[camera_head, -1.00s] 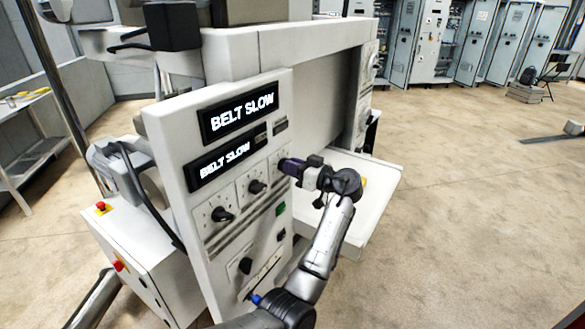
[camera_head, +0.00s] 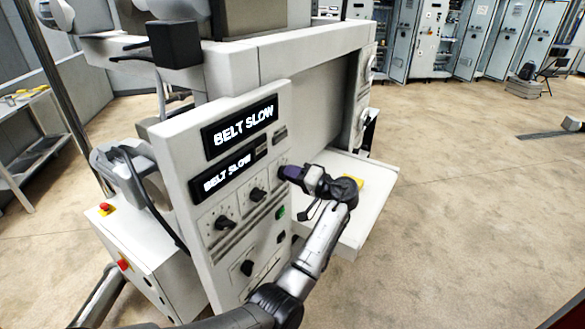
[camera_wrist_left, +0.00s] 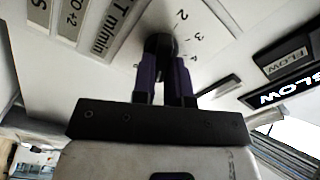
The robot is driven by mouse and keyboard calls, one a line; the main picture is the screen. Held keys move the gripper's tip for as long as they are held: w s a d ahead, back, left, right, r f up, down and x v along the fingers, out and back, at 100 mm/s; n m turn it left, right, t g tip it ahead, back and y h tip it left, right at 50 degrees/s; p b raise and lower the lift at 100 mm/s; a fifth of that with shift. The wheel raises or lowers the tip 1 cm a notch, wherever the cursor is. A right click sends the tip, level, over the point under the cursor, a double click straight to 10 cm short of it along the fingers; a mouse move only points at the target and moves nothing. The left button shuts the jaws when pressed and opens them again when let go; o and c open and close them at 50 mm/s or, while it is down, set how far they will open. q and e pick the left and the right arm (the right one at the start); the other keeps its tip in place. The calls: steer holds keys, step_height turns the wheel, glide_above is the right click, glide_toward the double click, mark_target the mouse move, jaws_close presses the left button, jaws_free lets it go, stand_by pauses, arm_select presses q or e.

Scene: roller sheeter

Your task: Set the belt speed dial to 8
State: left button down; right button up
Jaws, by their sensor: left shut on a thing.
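The belt speed dial (camera_wrist_left: 158,42) is a dark round knob with printed numbers around it; 2, 3 and 4 are legible in the left wrist view. My left gripper (camera_head: 287,172) is at the rightmost knob of the panel's upper row. In the left wrist view its two purple fingers (camera_wrist_left: 162,66) are on either side of the knob, shut on it. The fingers hide the knob's pointer, so I cannot tell its setting. The upper display (camera_head: 243,127) and the lower display (camera_head: 228,172) both read "BELT SLOW". My right gripper is not in view.
Two more black knobs, the middle one (camera_head: 257,194) and the left one (camera_head: 223,223), sit in the same row. A lower knob (camera_head: 246,268) and a green button (camera_head: 281,212) are below. A white tray (camera_head: 372,205) juts out behind my left arm. Open floor lies right.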

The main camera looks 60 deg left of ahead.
arm_select(q)
steer(key=shift+f+m+p, duration=0.15)
steer(key=shift+m+p, duration=3.1)
steer(key=shift+m, duration=0.45)
steer(key=c, duration=1.1)
jaws_free()
steer(key=shift+c, duration=0.2)
steer(key=shift+f, duration=0.1)
